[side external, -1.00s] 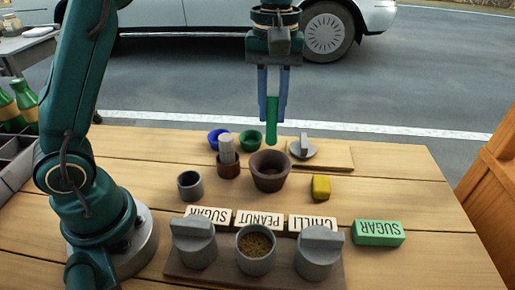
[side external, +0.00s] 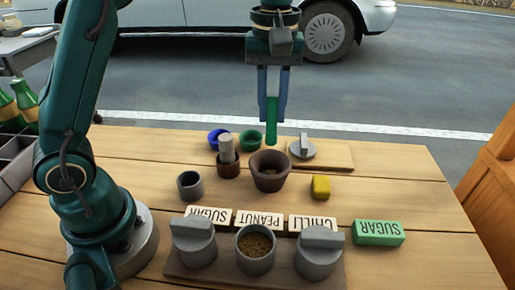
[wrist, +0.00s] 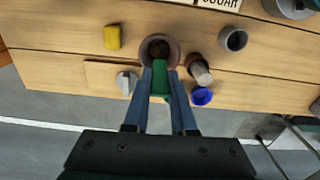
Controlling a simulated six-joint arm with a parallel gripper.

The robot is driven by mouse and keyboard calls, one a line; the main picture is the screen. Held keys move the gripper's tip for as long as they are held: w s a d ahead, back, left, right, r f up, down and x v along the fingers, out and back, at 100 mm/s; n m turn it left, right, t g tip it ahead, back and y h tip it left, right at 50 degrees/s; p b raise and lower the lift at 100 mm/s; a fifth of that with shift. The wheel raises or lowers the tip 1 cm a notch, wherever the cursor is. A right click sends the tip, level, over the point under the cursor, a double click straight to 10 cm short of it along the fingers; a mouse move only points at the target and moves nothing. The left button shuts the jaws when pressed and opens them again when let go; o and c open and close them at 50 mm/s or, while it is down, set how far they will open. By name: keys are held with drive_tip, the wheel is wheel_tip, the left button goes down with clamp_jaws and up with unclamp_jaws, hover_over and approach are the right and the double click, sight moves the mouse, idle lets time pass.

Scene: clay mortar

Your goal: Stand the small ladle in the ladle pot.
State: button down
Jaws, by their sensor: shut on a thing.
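My gripper (side external: 272,118) is shut on a slender green thing (side external: 271,122), which hangs upright between the fingers. I cannot make out a scoop, so I cannot tell whether it is the small ladle. It is held in the air behind the brown mortar (side external: 269,172); in the wrist view the green thing (wrist: 160,78) appears just below the mortar (wrist: 159,50). A small empty grey cup (side external: 190,186), perhaps the ladle pot, stands at the left. It also shows in the wrist view (wrist: 233,39). A grey pestle-like piece (side external: 226,147) stands in a small brown pot (side external: 229,169).
Blue (side external: 217,137) and green (side external: 250,140) bowls stand at the back. A grey lid (side external: 303,150) lies on a board. A yellow block (side external: 320,187) is at the right. Jars, including an open one (side external: 256,252), and name blocks line the front.

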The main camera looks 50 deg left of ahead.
drive_tip(key=shift+s+f, duration=0.2)
drive_tip(key=shift+s, duration=0.1)
drive_tip(key=s+a+r+n, duration=0.1)
drive_tip(key=s+a+n, duration=0.3)
drive_tip(key=s, duration=0.3)
drive_tip(key=s+a+r+n, duration=0.1)
drive_tip(key=s+a+n, duration=0.35)
drive_tip(key=s, duration=0.25)
wheel_tip(320, 180, down, 11)
drive_tip(key=shift+w+d+r, duration=0.2)
drive_tip(key=shift+w+d, duration=0.05)
drive_tip(key=shift+d, duration=0.2)
drive_tip(key=c, duration=0.7)
unclamp_jaws()
drive_tip(key=shift+o, duration=0.2)
drive_tip(key=shift+r, duration=0.1)
